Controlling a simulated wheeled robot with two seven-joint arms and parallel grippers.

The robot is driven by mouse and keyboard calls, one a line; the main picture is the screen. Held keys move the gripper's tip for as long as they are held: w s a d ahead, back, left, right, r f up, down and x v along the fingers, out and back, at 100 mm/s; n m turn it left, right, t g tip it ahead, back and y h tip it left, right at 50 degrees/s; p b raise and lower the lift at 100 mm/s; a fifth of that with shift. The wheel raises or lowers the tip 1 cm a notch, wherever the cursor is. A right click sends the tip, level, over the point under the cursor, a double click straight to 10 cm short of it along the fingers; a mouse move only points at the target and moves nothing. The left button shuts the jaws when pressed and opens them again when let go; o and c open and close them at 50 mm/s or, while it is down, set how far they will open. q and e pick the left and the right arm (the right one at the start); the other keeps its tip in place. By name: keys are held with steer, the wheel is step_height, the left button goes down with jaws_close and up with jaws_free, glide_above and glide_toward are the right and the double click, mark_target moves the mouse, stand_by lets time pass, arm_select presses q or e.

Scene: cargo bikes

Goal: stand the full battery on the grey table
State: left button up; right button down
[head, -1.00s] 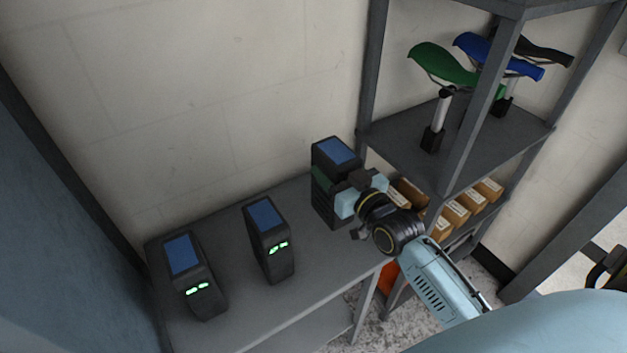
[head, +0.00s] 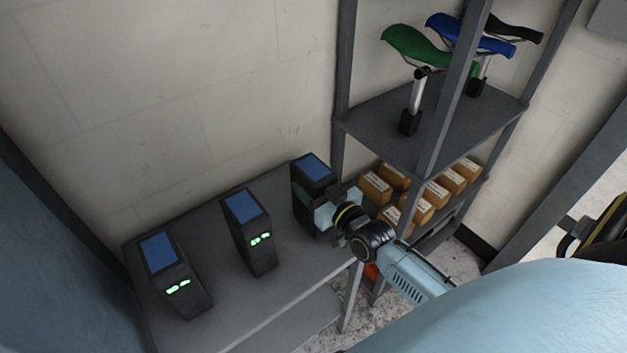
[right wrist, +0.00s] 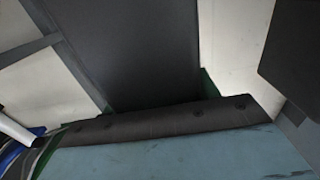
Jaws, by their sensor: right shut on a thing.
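The grey table (head: 215,290) runs along the wall. My right gripper (head: 325,210) is shut on a dark battery (head: 312,169) with a blue top and a green strip on its side. It holds this battery upright at the table's right end. The battery's base is at or just above the tabletop; I cannot tell if it touches. Its front is partly hidden by the gripper, so I see no charge lights. Two similar batteries, a left one (head: 165,255) and a middle one (head: 240,208), stand upright on the table with green lights lit. My left gripper is out of view.
A grey shelf rack (head: 375,117) stands just right of the table, holding a green saddle (head: 412,42), a blue saddle (head: 465,35) and a black one. Several brown boxes (head: 375,188) sit on its lower shelf. Bare tabletop separates the middle and held batteries.

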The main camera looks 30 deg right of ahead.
steer(key=shift+w+r, duration=0.1)
steer(key=shift+r, duration=0.05)
steer(key=shift+c, duration=2.1)
jaws_free()
steer(key=shift+f, duration=0.25)
steer(key=shift+r, duration=0.1)
steer(key=s+d, duration=0.1)
steer(key=s, duration=1.1)
steer(key=shift+s, duration=0.15)
